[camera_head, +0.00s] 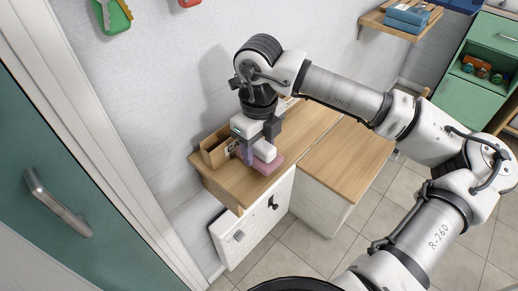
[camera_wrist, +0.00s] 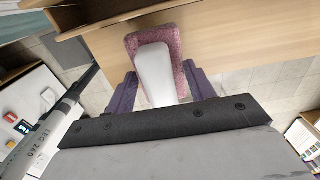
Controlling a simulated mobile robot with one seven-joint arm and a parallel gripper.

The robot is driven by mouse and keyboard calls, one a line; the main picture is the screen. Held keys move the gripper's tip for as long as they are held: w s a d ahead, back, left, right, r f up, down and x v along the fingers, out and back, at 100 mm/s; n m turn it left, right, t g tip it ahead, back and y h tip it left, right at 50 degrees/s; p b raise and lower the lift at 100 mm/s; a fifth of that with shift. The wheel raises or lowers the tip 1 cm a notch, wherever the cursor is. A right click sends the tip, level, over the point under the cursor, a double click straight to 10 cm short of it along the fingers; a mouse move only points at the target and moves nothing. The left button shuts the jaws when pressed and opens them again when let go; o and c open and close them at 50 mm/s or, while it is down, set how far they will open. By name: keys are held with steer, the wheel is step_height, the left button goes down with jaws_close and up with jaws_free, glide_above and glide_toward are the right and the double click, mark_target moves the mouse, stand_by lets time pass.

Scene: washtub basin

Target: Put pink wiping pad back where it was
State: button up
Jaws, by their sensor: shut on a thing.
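The pink wiping pad (camera_head: 268,164) has a pink base and a white block-like handle. In the wrist view the speckled pink base (camera_wrist: 131,43) shows around the white handle (camera_wrist: 155,75). My gripper (camera_head: 259,149) is shut on the handle, with purple fingers on either side of it; it also shows in the wrist view (camera_wrist: 160,90). The pad is over the wooden top (camera_head: 232,187) of the white cabinet, close to its front edge. I cannot tell whether its underside touches the wood.
The wooden top to the right (camera_head: 345,160) is clear. A wall shelf (camera_head: 385,22) holds blue boxes (camera_head: 407,18). A teal door (camera_head: 60,170) is at the left.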

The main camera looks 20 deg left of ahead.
mark_target(259, 142)
steer(key=shift+f, duration=1.1)
steer(key=shift+f, duration=0.2)
steer(key=o, duration=0.9)
steer(key=shift+r, duration=0.1)
step_height(259, 142, up, 12)
steer(key=shift+r+b, duration=0.1)
steer(key=shift+b, duration=0.65)
